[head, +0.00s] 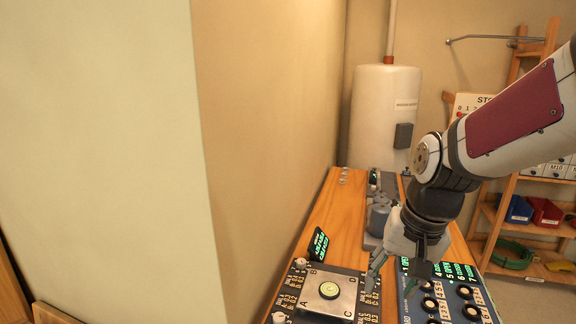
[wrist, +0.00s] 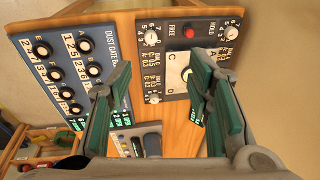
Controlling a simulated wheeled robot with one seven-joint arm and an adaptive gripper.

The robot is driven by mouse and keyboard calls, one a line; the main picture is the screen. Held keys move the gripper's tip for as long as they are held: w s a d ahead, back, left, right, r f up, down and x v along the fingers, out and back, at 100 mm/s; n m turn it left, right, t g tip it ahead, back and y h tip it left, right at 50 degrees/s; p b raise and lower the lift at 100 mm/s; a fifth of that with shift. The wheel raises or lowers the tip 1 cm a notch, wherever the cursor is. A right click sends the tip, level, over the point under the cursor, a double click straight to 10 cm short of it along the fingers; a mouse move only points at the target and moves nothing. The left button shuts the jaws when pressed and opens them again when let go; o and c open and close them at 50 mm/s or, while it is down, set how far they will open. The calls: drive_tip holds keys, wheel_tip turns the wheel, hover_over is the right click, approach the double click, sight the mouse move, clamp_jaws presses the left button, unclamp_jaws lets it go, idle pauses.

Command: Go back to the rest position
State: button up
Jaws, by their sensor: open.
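My gripper (head: 396,278) hangs over the wooden bench in the head view, near the gap between two panels. In the wrist view its two green-lined fingers (wrist: 160,90) stand wide apart with nothing between them. Under it lie a dark panel with a plate (head: 329,291) bearing a round yellow-green bullseye and letters A to D, and a blue panel of black knobs (head: 445,300). The wrist view shows the blue panel (wrist: 72,66) at left, labelled as a dust gate board, and the dark panel (wrist: 203,31) at right, partly hidden by a finger.
The bench (head: 325,222) runs along a beige wall (head: 265,130), with grey devices (head: 378,215) farther back. A white tank (head: 381,112) stands behind it. Wooden shelves (head: 515,222) with blue and red bins are at right. A pale wall corner (head: 100,150) fills the left.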

drive_tip(key=s+r+n+t, duration=0.1)
drive_tip(key=s+r+n, duration=0.1)
drive_tip(key=s+r, duration=0.2)
drive_tip(key=s+r+n+t+h, duration=0.1)
drive_tip(key=s+r, duration=0.3)
drive_tip(key=s, duration=0.6)
drive_tip(key=shift+d+r+n+t, duration=0.25)
drive_tip(key=shift+d+n+t, duration=0.25)
drive_tip(key=shift+t, duration=0.2)
idle(0.5)
